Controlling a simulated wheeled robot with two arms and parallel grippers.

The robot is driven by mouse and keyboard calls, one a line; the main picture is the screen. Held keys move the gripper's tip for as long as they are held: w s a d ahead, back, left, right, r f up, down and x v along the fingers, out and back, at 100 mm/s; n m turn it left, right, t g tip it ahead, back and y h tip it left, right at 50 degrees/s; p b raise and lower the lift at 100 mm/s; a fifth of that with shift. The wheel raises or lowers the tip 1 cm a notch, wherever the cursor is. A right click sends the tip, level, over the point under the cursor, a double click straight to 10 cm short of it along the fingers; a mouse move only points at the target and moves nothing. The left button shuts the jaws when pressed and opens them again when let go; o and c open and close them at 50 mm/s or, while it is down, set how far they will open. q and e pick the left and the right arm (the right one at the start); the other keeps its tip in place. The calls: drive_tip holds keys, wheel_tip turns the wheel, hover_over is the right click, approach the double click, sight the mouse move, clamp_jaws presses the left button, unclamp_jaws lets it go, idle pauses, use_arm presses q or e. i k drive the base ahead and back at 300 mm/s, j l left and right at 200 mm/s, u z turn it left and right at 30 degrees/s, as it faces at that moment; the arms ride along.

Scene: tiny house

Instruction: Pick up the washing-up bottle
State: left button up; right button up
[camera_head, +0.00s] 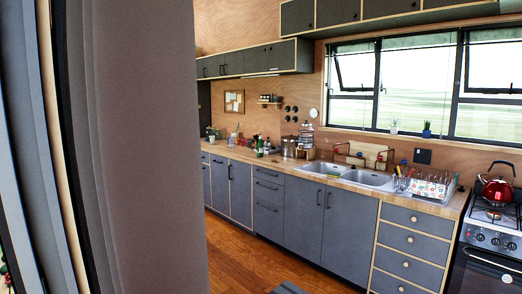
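I cannot clearly make out the washing-up bottle. A small dark green bottle shape (260,148) stands on the far part of the worktop. A small blue and red upright shape (404,166) stands behind the right end of the sink; it is too small to identify. The double sink (365,178) is set in the wooden worktop (275,160) under the window. Neither of my grippers is in view.
A large grey-brown upright surface (145,150) fills the left side close by. A dish rack (434,186) stands right of the sink, and a red kettle (496,190) sits on the stove (488,240).

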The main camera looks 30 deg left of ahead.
sight(260, 145)
drive_tip(key=i+l+z, duration=0.1)
drive_tip(key=i, duration=0.2)
drive_tip(key=i+l+z, duration=0.15)
drive_tip(key=i+l+u, duration=0.15)
drive_tip(key=i, duration=0.3)
drive_tip(key=i+l+u, duration=0.1)
drive_tip(key=i, duration=0.35)
drive_tip(key=i+l+u, duration=0.15)
drive_tip(key=i, duration=0.3)
drive_tip(key=i+j+u, duration=0.1)
drive_tip(key=i+u, duration=0.15)
drive_tip(key=u, duration=0.15)
drive_tip(key=i+u, duration=0.25)
drive_tip(key=u, duration=0.15)
drive_tip(key=i+u, duration=0.35)
drive_tip(key=i+l+u, duration=0.1)
drive_tip(key=u, duration=0.3)
drive_tip(key=i+u, duration=0.4)
drive_tip(key=i, duration=0.7)
drive_tip(key=i+z, duration=0.25)
drive_tip(key=i, duration=0.35)
drive_tip(key=i+z, duration=0.25)
drive_tip(key=i, duration=0.4)
drive_tip(key=i+j+z, duration=0.2)
drive_tip(key=i, duration=0.4)
